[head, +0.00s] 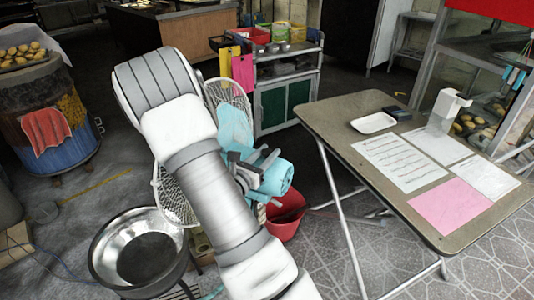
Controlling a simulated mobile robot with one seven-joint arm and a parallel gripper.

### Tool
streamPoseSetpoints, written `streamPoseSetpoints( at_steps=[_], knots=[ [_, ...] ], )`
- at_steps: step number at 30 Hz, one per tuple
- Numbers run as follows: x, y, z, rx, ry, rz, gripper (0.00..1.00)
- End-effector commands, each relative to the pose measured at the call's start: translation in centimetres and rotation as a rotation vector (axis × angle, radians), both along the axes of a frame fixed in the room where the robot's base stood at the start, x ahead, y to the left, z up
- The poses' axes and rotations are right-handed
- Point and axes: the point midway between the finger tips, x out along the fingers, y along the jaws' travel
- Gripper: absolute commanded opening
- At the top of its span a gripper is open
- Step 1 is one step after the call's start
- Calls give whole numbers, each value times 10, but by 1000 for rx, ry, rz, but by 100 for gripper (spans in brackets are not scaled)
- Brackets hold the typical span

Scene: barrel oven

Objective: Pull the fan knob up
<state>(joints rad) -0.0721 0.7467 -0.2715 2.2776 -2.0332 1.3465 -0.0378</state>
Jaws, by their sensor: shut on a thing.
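The fan is partly hidden behind my arm near the middle of the head view. Its white wire cage (228,92) shows above and to the left of the arm, and its teal motor housing (277,177) shows to the right. My gripper (258,167) is at the motor housing, its grey fingers shut on a small part there, which I take to be the fan knob. The knob itself is too small and too covered by the fingers to make out clearly.
A folding table (335,122) with papers, a white tray (374,123) and a dispenser stands at the right. A metal bowl (110,262) is at lower left, a red bucket (288,215) below the fan. A shelf cart (288,75) stands behind; a barrel oven (72,110) at left.

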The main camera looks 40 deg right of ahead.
Motion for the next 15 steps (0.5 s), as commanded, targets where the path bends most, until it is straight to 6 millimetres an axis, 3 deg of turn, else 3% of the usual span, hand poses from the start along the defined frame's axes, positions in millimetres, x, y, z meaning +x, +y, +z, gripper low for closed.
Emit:
streamPoseSetpoints(
  at_steps=[11,15],
  knots=[
    [0,0,0,1,0,1,0],
    [0,1,8,0,0,1,0]
  ],
)
